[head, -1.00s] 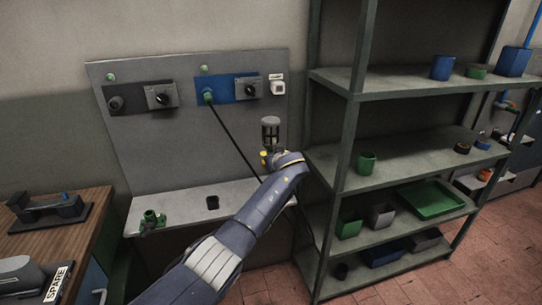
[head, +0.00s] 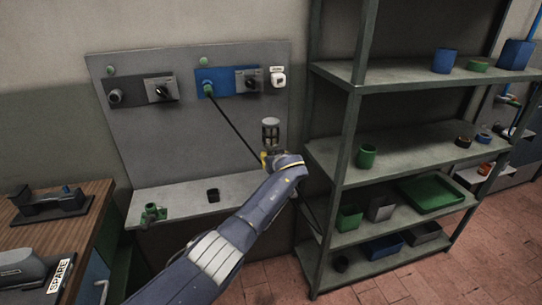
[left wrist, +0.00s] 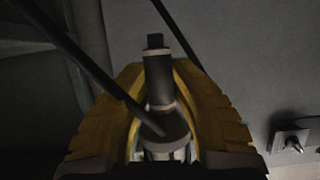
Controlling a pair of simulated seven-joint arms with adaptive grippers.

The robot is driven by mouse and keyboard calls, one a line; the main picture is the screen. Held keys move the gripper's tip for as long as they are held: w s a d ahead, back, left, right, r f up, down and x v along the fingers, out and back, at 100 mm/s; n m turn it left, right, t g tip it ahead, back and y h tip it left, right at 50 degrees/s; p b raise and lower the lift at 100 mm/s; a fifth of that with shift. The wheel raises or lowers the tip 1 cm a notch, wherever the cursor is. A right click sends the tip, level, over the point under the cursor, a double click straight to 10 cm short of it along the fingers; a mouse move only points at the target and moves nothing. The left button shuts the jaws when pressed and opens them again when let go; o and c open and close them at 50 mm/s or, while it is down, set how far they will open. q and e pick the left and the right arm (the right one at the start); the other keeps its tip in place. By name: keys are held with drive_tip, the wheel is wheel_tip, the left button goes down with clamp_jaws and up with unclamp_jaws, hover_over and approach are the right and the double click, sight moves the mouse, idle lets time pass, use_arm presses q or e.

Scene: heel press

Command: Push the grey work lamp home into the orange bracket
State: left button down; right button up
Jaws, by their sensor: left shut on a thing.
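The grey work lamp (head: 270,132), a caged cylinder, stands roughly upright just above my left gripper (head: 268,160) in the head view. My left gripper is shut on the lamp, and its yellow fingers (left wrist: 172,115) flank the lamp's dark, stepped cylindrical body (left wrist: 158,80) in the left wrist view. A black cable (head: 232,127) runs from a green plug (head: 208,88) on the blue panel down towards the gripper. I cannot identify the orange bracket; a small orange thing (head: 486,168) shows at the far right. My right gripper is not in view.
The grey back panel (head: 150,150) and its ledge (head: 180,195) lie left of the gripper. A green clamp-like fitting (head: 152,213) and a dark cup (head: 213,195) are on the ledge. A metal shelf unit (head: 395,145) stands close on the right.

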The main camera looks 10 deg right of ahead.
use_arm(q)
drive_tip(key=shift+s+d+f, duration=0.15)
drive_tip(key=shift+d+f, duration=0.05)
drive_tip(key=shift+f, duration=0.85)
drive_tip(key=shift+s+d+f, duration=0.15)
drive_tip(key=shift+d+f, duration=0.05)
drive_tip(key=shift+f, duration=0.8)
drive_tip(key=shift+s+d+f, duration=0.1)
drive_tip(key=shift+d+f, duration=0.2)
drive_tip(key=shift+f, duration=0.15)
drive_tip(key=shift+a+f, duration=0.15)
drive_tip(key=shift+f, duration=0.3)
drive_tip(key=shift+w+a+f, duration=0.3)
drive_tip(key=shift+a+f, duration=0.1)
drive_tip(key=shift+r, duration=0.45)
idle(1.9)
